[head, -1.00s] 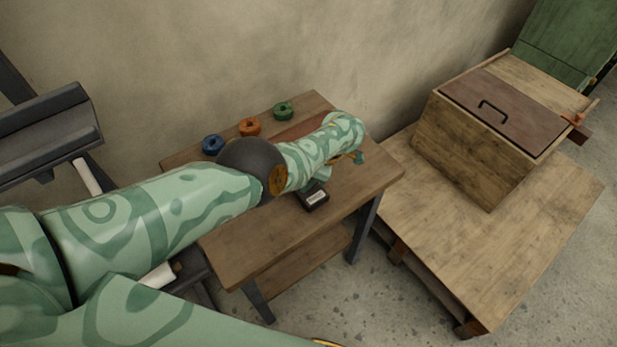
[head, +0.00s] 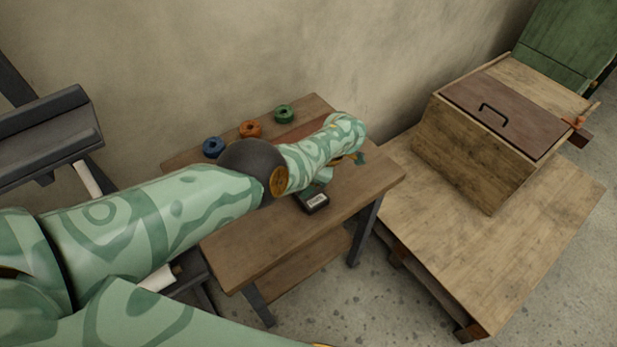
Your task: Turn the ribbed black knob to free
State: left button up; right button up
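My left arm reaches in from the left over the small wooden table (head: 270,245). Its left gripper (head: 342,167) is mostly hidden below the wrist. Only small green and yellow parts show beside the forearm's end, so I cannot tell whether it is open or shut. A small black box with a pale label (head: 314,201) sits on the table just below the wrist, partly covered. I cannot make out the ribbed black knob; the arm may be covering it. My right gripper is out of view.
Blue (head: 213,147), orange (head: 250,129) and green (head: 284,113) rolls stand along the table's back. A wooden box with a brown handled lid (head: 505,112) stands on a low wooden platform (head: 460,255) at right. A dark rack (head: 45,135) is at left. The table's front is clear.

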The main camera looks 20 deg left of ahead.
pick_arm(q)
jog(key=p+v, duration=0.6)
jog(key=v, duration=1)
jog(key=shift+a, duration=0.1)
